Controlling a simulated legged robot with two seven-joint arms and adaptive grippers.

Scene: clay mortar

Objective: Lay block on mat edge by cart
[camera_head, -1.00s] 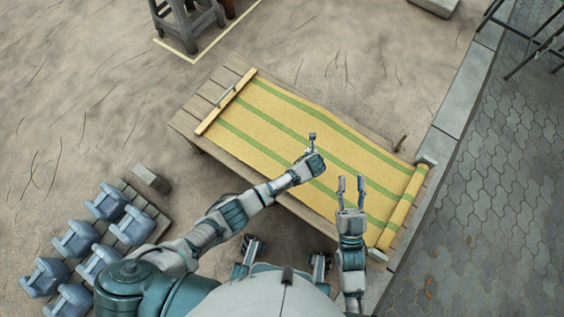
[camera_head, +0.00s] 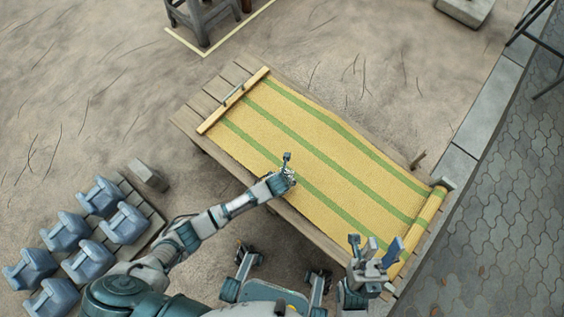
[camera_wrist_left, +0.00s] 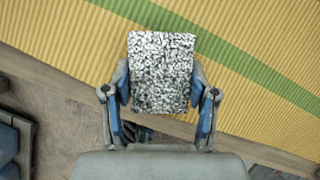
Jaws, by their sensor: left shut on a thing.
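A black-and-white speckled block (camera_wrist_left: 162,72) sits between the fingers of my left gripper (camera_wrist_left: 160,105), which is shut on it. In the head view my left gripper (camera_head: 287,165) is over the near part of the yellow mat with green stripes (camera_head: 330,150); the block is too small to make out clearly there. The mat lies on a slatted wooden platform (camera_head: 190,115). In the wrist view the mat (camera_wrist_left: 60,35) spreads behind the block, its edge below. I cannot tell whether they touch. My right gripper (camera_head: 373,250) has its fingers apart, empty, near the mat's near right corner. I cannot single out a cart.
A wooden bar with a handle (camera_head: 233,100) lies across the mat's left end; its right end is rolled (camera_head: 425,225). Several blue-grey weights (camera_head: 125,223) stand at lower left beside a grey block (camera_head: 148,176). A stool (camera_head: 203,20) stands at the back. Most of the mat is clear.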

